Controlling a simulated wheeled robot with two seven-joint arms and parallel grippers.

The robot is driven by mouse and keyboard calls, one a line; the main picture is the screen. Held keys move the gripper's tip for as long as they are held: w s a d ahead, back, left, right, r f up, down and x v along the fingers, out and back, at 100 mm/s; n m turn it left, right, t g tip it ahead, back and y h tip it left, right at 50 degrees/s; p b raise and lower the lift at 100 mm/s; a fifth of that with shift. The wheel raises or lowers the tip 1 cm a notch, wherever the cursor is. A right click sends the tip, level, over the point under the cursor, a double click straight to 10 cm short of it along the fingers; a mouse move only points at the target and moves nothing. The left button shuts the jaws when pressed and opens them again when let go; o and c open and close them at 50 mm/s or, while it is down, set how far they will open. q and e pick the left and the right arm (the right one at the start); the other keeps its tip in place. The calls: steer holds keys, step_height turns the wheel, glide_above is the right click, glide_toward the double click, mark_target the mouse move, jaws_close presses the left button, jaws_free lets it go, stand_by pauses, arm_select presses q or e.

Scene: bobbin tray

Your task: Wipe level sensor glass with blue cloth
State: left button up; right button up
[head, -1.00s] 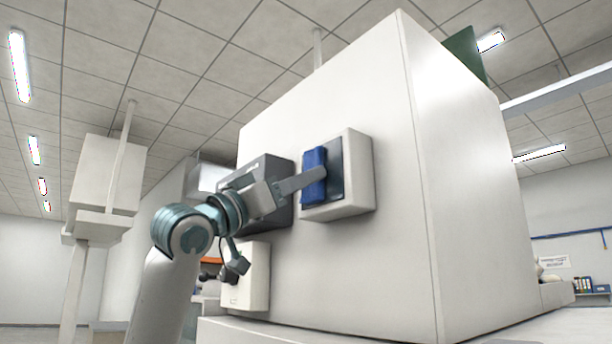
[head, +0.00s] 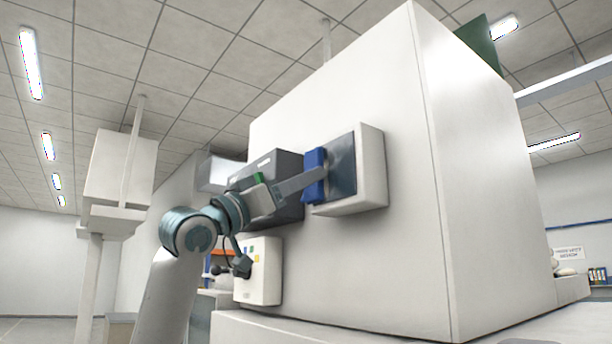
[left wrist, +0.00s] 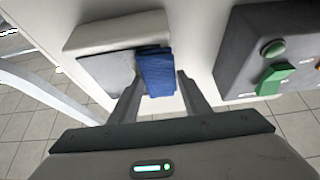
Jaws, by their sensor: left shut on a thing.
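The blue cloth (head: 314,175) is held at the tip of my left gripper (head: 318,176), against the left part of the dark sensor glass (head: 343,170). The glass sits in a white housing (head: 374,165) on the side of the large white machine. In the left wrist view the cloth (left wrist: 157,72) lies between the two fingertips of my left gripper (left wrist: 158,82). It overlaps the edge of the grey glass (left wrist: 108,72) beside it. Whether the cloth presses on the glass is hard to tell. My right gripper is out of view.
A dark grey box (head: 284,180) with a green button is mounted just left of the glass, close to my left wrist. A white panel (head: 260,272) with small coloured labels is below it. The large white machine (head: 400,250) fills the middle right. Open floor shows at far left.

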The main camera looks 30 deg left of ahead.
arm_select(q)
steer(key=shift+w+a, duration=0.15)
steer(key=shift+r+p, duration=0.85)
steer(key=shift+r, duration=0.1)
steer(key=shift+f, duration=0.1)
steer(key=shift+s+d+b, duration=0.25)
steer(key=shift+s+d, duration=0.15)
steer(key=shift+d, duration=0.5)
steer(key=shift+s+d+b, duration=0.25)
steer(key=shift+s+d, duration=0.1)
steer(key=shift+d, duration=0.5)
steer(key=shift+s+d+b, duration=0.25)
steer(key=shift+s+d, duration=0.1)
steer(key=shift+d, duration=0.5)
steer(key=shift+s+d+b, duration=0.2)
steer(key=shift+s+d, duration=0.15)
steer(key=shift+d, duration=0.5)
